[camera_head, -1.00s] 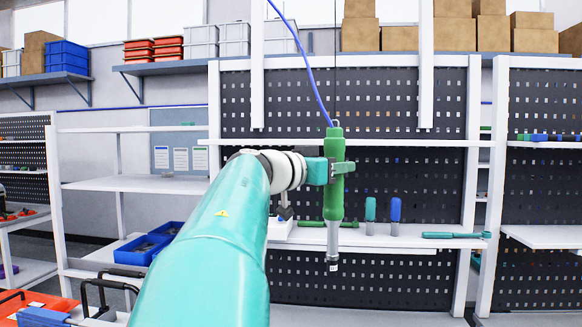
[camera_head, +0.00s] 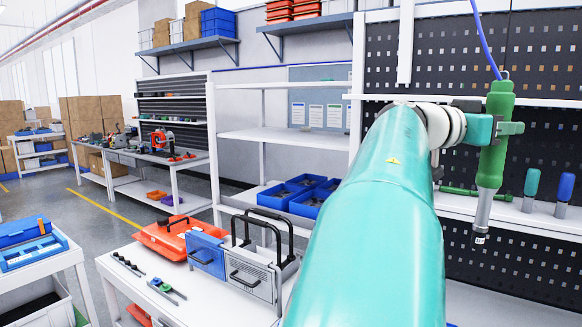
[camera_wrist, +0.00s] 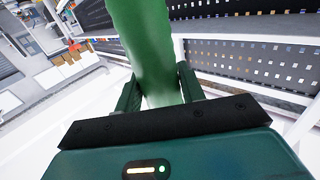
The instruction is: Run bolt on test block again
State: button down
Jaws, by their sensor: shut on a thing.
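My gripper (camera_head: 508,128) is shut around the green power screwdriver (camera_head: 496,145), at the right of the head view. The screwdriver hangs upright, with a blue cable (camera_head: 486,42) rising from its top. Its grey shaft (camera_head: 483,212) points down to a dark tip with a pale mark. I cannot tell whether a bolt is on the tip. In the wrist view the green body (camera_wrist: 148,45) stands between my two fingers (camera_wrist: 160,88). I cannot make out a bolt or test block; my arm covers part of the shelf.
A white table (camera_head: 190,290) in front holds an orange case (camera_head: 165,236), a blue and grey toolbox (camera_head: 245,268) and small tools. Blue bins (camera_head: 290,197) sit on a shelf behind. Green and blue handled tools (camera_head: 565,187) stand at right. The floor (camera_head: 110,200) at left is open.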

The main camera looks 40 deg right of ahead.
jog(key=v, duration=1.1)
